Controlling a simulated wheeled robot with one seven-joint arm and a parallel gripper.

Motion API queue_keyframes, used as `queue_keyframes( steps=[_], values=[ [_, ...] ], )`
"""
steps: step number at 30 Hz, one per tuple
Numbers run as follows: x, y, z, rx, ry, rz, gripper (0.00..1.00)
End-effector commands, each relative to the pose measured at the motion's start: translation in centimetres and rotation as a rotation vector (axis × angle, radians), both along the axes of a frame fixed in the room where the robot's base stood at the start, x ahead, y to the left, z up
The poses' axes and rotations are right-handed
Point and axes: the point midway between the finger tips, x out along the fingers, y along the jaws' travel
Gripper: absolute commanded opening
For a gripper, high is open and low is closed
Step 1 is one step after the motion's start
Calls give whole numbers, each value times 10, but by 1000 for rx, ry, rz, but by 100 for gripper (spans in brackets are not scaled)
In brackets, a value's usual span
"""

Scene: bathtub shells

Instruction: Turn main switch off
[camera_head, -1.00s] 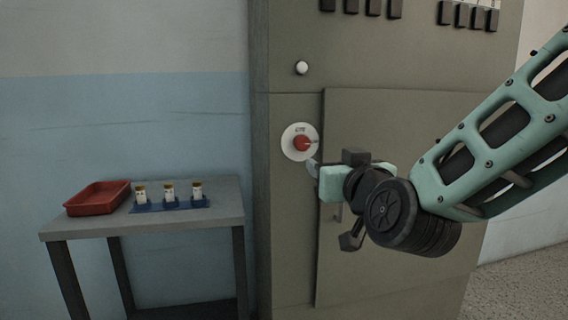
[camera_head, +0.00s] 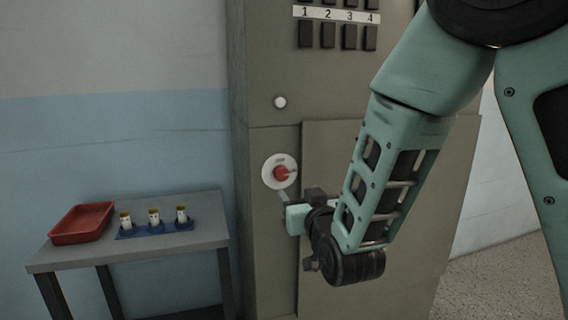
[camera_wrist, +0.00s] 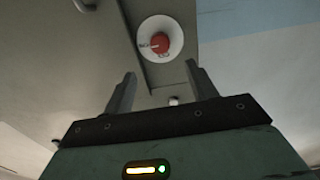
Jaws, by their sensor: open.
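The main switch is a red rotary knob (camera_head: 281,173) on a round white plate (camera_head: 268,166), mounted on the front of a grey-brown cabinet. In the wrist view the knob (camera_wrist: 159,44) and its plate show upside down, ahead of the fingers and roughly centred between them. My gripper (camera_head: 283,197) is just below the knob in the head view, close to the cabinet front. Its two fingers (camera_wrist: 157,90) are spread apart with nothing between them. It appears apart from the knob. The small lettering on the plate is too small to read.
The tall cabinet (camera_head: 272,225) has a raised door panel, a white round button (camera_head: 280,102) and black switches (camera_head: 327,36) above. At left a grey table (camera_head: 190,240) bears a red tray (camera_head: 80,224) and a blue rack (camera_head: 155,230) with small vials.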

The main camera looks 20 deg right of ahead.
Motion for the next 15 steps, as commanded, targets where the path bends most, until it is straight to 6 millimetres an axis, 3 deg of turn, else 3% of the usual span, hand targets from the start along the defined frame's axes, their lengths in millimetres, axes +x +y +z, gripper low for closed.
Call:
queue_keyframes(
  steps=[3,15],
  values=[
    [7,-1,3,-1,3,1,57],
    [90,-1,0,1,-1,2,57]
  ],
)
